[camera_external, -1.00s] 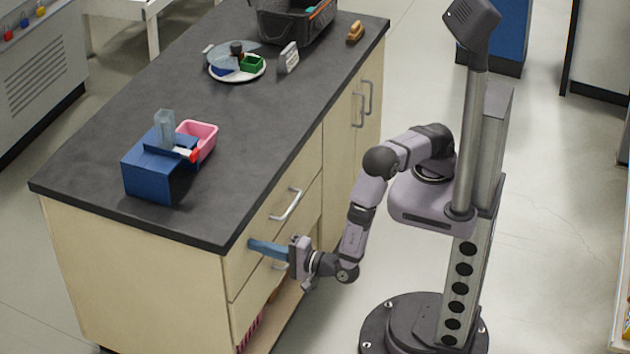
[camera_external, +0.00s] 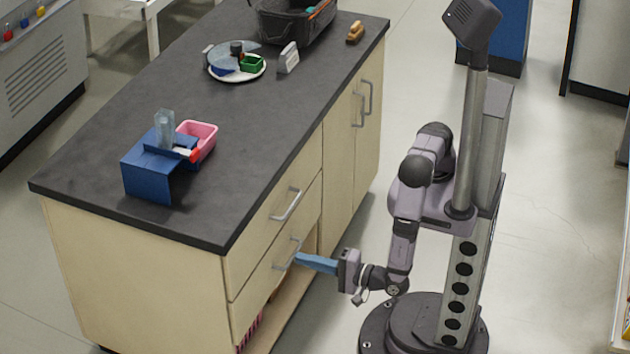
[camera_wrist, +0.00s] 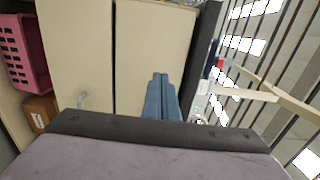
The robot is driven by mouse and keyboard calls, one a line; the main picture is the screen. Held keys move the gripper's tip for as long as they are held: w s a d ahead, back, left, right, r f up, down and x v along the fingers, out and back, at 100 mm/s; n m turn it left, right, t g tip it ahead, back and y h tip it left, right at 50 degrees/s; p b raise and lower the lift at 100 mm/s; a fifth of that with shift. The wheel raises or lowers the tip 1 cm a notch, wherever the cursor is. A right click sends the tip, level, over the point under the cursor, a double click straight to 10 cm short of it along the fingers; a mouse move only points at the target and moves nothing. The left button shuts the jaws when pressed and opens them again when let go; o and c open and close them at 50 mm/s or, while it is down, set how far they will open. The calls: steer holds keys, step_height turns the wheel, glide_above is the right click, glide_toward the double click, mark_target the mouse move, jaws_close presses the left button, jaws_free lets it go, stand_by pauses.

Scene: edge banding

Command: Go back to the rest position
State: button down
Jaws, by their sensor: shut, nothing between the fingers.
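My gripper (camera_external: 303,259) has blue fingers and is low beside the drawer front of the cabinet. The fingers point left, toward the lower drawer handle (camera_external: 287,254); I cannot tell whether they touch it. In the wrist view, the blue fingers (camera_wrist: 161,88) lie together with nothing between them. My arm is folded near its column, with the forearm hanging down.
The cabinet (camera_external: 140,270) has a dark worktop (camera_external: 270,130). On it are a blue stand (camera_external: 150,178), a pink bin (camera_external: 203,135), a white plate (camera_external: 225,76) and a black crate (camera_external: 275,32). The floor (camera_external: 400,70) beyond my arm is clear.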

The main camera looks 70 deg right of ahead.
steer(key=w+d+r+m+g+h, duration=0.1)
steer(key=w+d+m+g+h, duration=0.35)
steer(key=d+m, duration=0.6)
steer(key=w+d+r+m+g+h, duration=0.1)
steer(key=w+d+m+g+h, duration=0.45)
steer(key=d, duration=0.75)
steer(key=s+d+m+g+y, duration=0.3)
steer(key=s+d+m+g, duration=0.35)
steer(key=m, duration=0.75)
steer(key=s+d+m+g+y, duration=0.35)
steer(key=d+m, duration=0.55)
steer(key=m, duration=0.5)
step_height(320, 180, up, 22)
steer(key=m+t+y+p, duration=0.2)
steer(key=m+p, duration=0.8)
steer(key=p, duration=1)
steer(key=shift+s+d+y, duration=0.35)
steer(key=shift+s+y, duration=0.1)
steer(key=shift+y, duration=0.3)
steer(key=shift+f, duration=0.1)
